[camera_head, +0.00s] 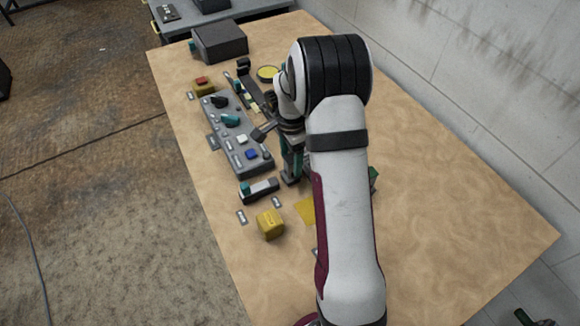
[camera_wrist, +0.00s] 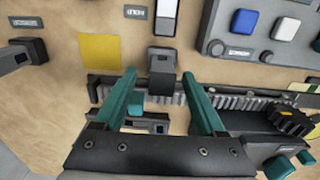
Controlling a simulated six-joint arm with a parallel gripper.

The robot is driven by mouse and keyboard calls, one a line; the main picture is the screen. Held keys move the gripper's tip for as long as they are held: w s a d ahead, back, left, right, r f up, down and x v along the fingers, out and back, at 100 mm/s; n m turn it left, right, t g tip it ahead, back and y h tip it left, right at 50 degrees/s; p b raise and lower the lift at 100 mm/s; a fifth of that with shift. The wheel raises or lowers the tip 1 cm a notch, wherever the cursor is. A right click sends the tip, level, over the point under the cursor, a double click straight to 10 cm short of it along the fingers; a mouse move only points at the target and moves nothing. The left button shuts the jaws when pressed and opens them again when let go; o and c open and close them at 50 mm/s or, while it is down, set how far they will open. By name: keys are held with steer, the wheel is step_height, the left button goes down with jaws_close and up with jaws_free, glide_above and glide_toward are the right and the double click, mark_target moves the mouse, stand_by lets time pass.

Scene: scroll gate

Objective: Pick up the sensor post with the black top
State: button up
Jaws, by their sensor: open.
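My gripper (camera_wrist: 158,78) is open, with its two teal fingers apart in the wrist view. A small post-like block with a dark top (camera_wrist: 160,58) stands just beyond and between the fingertips, and I see no finger closed on it. I cannot tell for sure that it is the sensor post with the black top. A toothed grey rack (camera_wrist: 240,102) runs crosswise below it, behind the fingers. In the head view my gripper (camera_head: 291,160) is partly hidden by my arm, beside the control panel, and the post cannot be made out clearly.
The grey control panel (camera_head: 233,133) with several knobs and buttons lies left of my gripper. A yellow block (camera_head: 270,224) and a yellow square (camera_wrist: 100,55) lie near. A dark box (camera_head: 220,42) stands at the back. The table's right side (camera_head: 450,200) is clear.

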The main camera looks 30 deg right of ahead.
mark_target(291, 167)
step_height(291, 167, down, 4)
steer(key=shift+w+r, duration=0.1)
jaws_close()
stand_by(0.4)
